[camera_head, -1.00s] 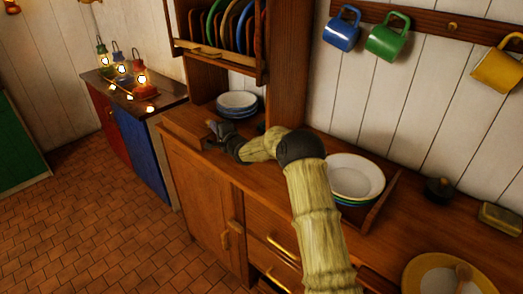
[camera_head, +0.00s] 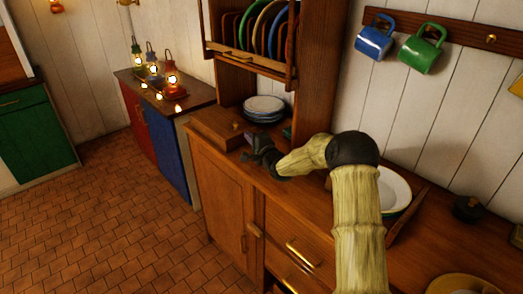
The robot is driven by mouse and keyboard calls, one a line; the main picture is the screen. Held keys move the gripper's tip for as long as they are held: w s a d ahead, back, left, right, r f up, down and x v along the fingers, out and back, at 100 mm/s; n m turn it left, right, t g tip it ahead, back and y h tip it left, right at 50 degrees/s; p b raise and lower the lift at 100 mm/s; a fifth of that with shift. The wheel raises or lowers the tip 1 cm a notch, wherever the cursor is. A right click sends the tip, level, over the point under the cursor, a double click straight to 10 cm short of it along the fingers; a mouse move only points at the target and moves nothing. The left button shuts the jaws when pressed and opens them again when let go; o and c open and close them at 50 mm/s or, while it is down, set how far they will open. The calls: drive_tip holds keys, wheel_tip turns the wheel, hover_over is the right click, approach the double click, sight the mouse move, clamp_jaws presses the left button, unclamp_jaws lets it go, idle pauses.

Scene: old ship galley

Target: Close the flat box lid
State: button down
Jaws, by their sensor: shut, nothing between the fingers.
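A flat wooden box (camera_head: 213,129) sits at the left end of the wooden counter. Its top looks level, with the lid appearing to lie flat. A small knob (camera_head: 236,126) shows near its right side. The seam of the lid is too small to make out. My gripper (camera_head: 251,147) is just to the right of the box and in front of it, low over the counter. It looks apart from the box. It is shut and empty.
A stack of bowls (camera_head: 264,109) stands behind the gripper. A white dish (camera_head: 396,190) sits in a wooden tray, partly behind my arm. The plate rack (camera_head: 250,67) hangs above the counter. Lit lanterns (camera_head: 171,83) stand on the cabinet to the left.

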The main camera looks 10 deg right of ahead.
drive_tip(key=v, duration=0.7)
drive_tip(key=shift+s+d+b, duration=0.1)
drive_tip(key=shift+s+b, duration=0.05)
drive_tip(key=shift+b, duration=0.15)
drive_tip(key=shift+f, duration=0.1)
